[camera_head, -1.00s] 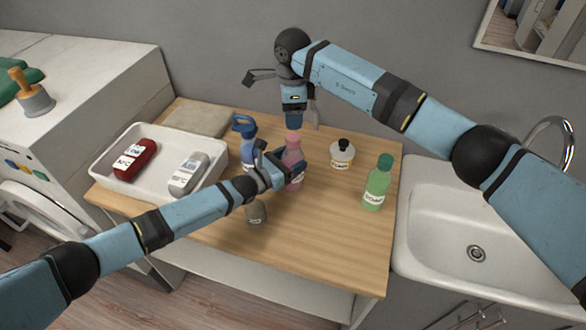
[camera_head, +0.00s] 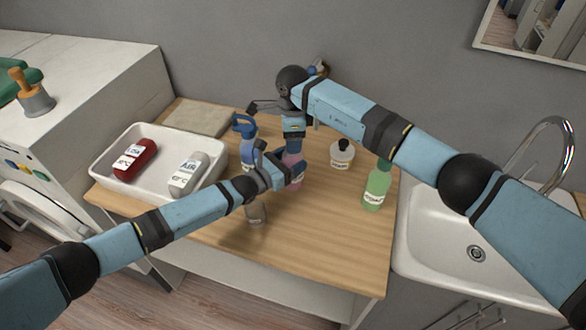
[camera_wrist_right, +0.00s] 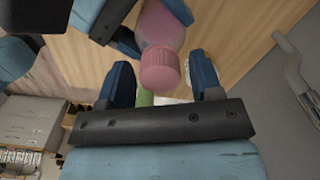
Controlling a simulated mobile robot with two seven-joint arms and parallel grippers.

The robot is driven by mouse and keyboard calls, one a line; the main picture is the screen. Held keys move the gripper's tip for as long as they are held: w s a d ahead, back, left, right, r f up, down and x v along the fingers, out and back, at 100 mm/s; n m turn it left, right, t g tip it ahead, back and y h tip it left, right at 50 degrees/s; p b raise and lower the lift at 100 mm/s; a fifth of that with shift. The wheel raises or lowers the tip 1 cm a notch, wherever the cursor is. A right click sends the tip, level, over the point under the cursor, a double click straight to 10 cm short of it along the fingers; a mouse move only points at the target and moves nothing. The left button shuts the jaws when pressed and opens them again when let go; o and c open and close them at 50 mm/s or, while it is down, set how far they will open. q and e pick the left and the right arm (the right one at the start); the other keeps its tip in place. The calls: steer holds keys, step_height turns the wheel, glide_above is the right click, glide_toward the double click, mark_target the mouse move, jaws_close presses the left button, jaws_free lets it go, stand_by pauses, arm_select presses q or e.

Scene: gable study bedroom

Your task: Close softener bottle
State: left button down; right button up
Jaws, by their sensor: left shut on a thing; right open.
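A pink bottle (camera_head: 295,178) stands on the wooden table. Its ribbed pink cap (camera_wrist_right: 160,72) shows on top in the right wrist view; I cannot tell how tightly it sits. My left gripper (camera_head: 284,168) is shut around the bottle's body and partly hides it. My right gripper (camera_head: 293,143) points down just over the bottle's top. In the right wrist view my right gripper's fingers (camera_wrist_right: 163,82) are open, one on each side of the cap, with gaps between. The bottle's label is mostly hidden.
A blue bottle (camera_head: 247,152) stands close left, a small grey-brown object (camera_head: 257,213) in front. A white bottle with black cap (camera_head: 342,155) and a green bottle (camera_head: 376,190) stand right. A white tray (camera_head: 105,178) holds red and grey bottles. A sink (camera_head: 440,225) adjoins the table.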

steer(key=c, duration=0.9)
steer(key=m, duration=0.6)
steer(key=shift+m, duration=0.3)
steer(key=m, duration=0.5)
steer(key=o, duration=1.1)
step_height(320, 180, up, 12)
